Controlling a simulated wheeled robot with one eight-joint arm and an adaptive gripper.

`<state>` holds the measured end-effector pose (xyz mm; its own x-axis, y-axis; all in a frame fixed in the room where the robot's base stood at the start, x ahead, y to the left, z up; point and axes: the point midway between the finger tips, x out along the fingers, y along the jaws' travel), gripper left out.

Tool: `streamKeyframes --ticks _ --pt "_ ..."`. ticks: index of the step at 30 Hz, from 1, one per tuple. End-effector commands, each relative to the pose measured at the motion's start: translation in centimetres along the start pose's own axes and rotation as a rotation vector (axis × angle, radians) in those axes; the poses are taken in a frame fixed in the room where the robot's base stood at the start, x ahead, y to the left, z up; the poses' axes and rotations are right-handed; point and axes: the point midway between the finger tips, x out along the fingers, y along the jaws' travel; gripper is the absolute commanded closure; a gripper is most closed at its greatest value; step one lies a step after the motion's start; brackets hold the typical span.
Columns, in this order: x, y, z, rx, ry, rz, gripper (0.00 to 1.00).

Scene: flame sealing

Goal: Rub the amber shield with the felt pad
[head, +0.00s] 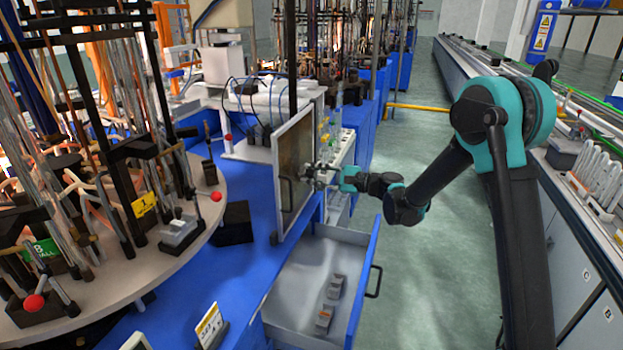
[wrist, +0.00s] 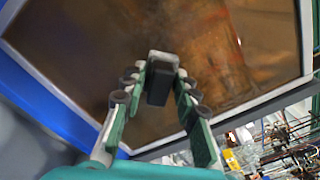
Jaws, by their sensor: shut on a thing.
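The amber shield (head: 292,150) is an upright brownish see-through panel in a pale frame, standing at the edge of the blue bench. It fills most of the wrist view (wrist: 75,40), with cloudy, smeared patches on it. My gripper (head: 318,176) is at the right side of the shield in the head view. In the wrist view my gripper (wrist: 160,92) is shut on a small dark block with a grey end, the felt pad (wrist: 160,78). The pad is in front of the shield's face; I cannot tell whether it touches. In the head view the pad is hard to make out.
An open drawer (head: 290,290) below the shield holds two small grey blocks (head: 325,317). A round table (head: 185,255) crowded with rods and red knobs stands at left. The floor aisle (head: 400,270) at right is clear, with a long counter beyond.

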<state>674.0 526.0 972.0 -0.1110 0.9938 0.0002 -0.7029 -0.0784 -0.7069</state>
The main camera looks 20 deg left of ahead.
Motion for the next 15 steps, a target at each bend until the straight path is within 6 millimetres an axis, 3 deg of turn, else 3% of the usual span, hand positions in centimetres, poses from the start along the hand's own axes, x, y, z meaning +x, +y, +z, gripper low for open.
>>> streamKeyframes --ticks 5,15 --pt "-0.1 -0.1 0.4 0.000 0.000 0.000 0.94" --pt "0.1 1.6 2.1 0.000 -0.001 0.001 0.94"
